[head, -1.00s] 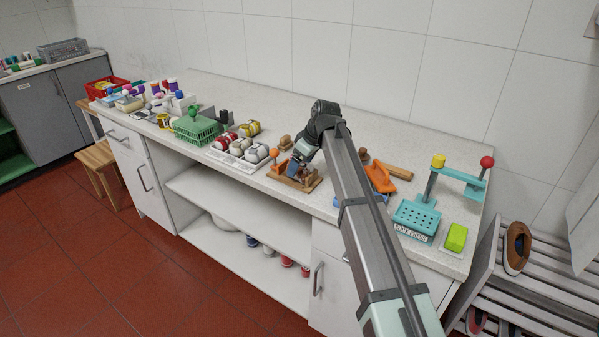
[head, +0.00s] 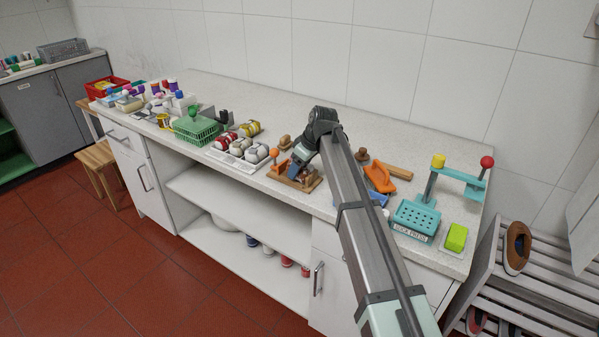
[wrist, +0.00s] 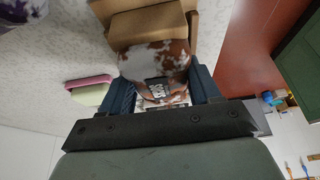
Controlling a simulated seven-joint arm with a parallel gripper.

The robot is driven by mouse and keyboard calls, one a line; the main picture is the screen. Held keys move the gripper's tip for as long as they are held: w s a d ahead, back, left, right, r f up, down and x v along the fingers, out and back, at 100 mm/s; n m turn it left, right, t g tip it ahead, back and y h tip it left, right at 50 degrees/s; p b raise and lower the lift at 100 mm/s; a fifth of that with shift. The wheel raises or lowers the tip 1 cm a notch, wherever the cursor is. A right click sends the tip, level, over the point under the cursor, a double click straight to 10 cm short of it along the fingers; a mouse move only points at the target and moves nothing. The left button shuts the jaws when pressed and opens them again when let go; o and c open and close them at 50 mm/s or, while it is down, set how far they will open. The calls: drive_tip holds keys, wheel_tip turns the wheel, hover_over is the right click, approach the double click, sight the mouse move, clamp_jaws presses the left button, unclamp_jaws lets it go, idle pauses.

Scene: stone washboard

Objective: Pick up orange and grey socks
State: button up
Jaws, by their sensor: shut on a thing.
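In the wrist view my gripper (wrist: 160,92) is shut on a rounded brown thing with white patches (wrist: 155,62). A small dark label with white marks shows on its near side. I cannot tell whether it is a sock. In the head view my gripper (head: 297,172) is low over a wooden stand (head: 306,186) near the counter's front edge, and my arm hides part of that area. Several rolled, banded bundles (head: 250,129) lie to its left, some in a white tray (head: 228,156). I cannot clearly pick out an orange and grey pair.
An orange ball (head: 274,152) stands up beside the wooden stand. A green basket (head: 196,130) is farther left. To the right are an orange tool (head: 379,177), a teal sock press (head: 418,217) and a green block (head: 456,237). Open shelves (head: 240,210) lie below the counter.

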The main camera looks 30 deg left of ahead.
drive_tip(key=shift+c, duration=0.2)
wheel_tip(320, 180, up, 9)
drive_tip(key=shift+w, duration=0.1)
drive_tip(key=w+d+f+m, duration=0.1)
drive_tip(key=w+d, duration=0.2)
drive_tip(key=d, duration=0.6)
drive_tip(key=w+d+f+m, duration=0.1)
drive_tip(key=w+d, duration=0.1)
drive_tip(key=d, duration=0.7)
drive_tip(key=s+d+f+n, duration=0.1)
drive_tip(key=s+d+n, duration=0.1)
drive_tip(key=s, duration=0.3)
drive_tip(key=shift+d+f, duration=0.2)
drive_tip(key=shift+d, duration=0.55)
drive_tip(key=shift+f, duration=2.95)
